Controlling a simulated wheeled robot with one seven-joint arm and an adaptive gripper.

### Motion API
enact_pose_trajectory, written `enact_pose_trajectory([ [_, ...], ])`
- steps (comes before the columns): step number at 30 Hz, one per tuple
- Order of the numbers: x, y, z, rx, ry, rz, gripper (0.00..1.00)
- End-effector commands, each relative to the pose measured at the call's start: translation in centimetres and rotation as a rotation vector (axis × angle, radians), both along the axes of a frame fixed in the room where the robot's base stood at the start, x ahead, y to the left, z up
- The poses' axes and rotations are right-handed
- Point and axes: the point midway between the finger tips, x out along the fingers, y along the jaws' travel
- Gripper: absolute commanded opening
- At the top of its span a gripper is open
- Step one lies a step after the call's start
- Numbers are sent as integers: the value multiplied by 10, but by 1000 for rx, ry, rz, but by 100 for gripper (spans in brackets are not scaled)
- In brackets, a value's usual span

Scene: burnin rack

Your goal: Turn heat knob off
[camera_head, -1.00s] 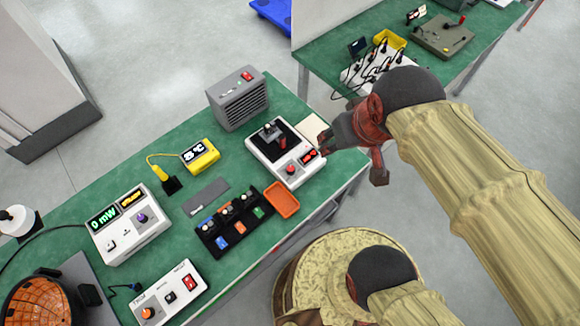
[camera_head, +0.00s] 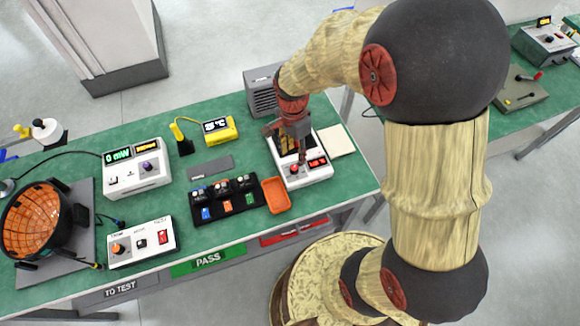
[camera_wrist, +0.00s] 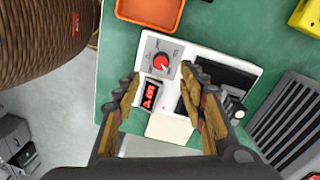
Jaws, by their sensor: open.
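The heat knob (camera_wrist: 160,64) is a red dial on the top of a white box unit (camera_wrist: 205,57) with a black plate. In the wrist view it lies just beyond my fingertips, roughly between them. In the head view the knob (camera_head: 294,169) shows at the front left of the unit (camera_head: 318,174). My gripper (camera_wrist: 165,85) is open and empty above the unit, pointing down, its two fingers apart on either side of the red-lit switch (camera_wrist: 150,95). In the head view my gripper (camera_head: 299,150) covers part of the black plate. I cannot tell any contact with the knob.
An orange tray (camera_head: 276,195) sits left of the unit, and a grey vented box (camera_head: 262,92) stands behind it. A pale square pad (camera_head: 337,141) lies to the right. A black rack of small modules (camera_head: 226,203) and a yellow thermometer (camera_head: 219,130) are further left.

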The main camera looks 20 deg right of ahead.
Motion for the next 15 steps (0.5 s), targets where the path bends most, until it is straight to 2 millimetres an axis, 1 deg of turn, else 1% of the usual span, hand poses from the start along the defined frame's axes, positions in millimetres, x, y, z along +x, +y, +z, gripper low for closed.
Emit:
enact_pose_trajectory([
  [3,1,0,0,-6,-7,-108,41],
  [8,1,0,-4,-9,-7,-166,41],
  [11,0,0,-15,-9,-6,-168,41],
  [15,-1,0,-38,-9,-5,-167,41],
])
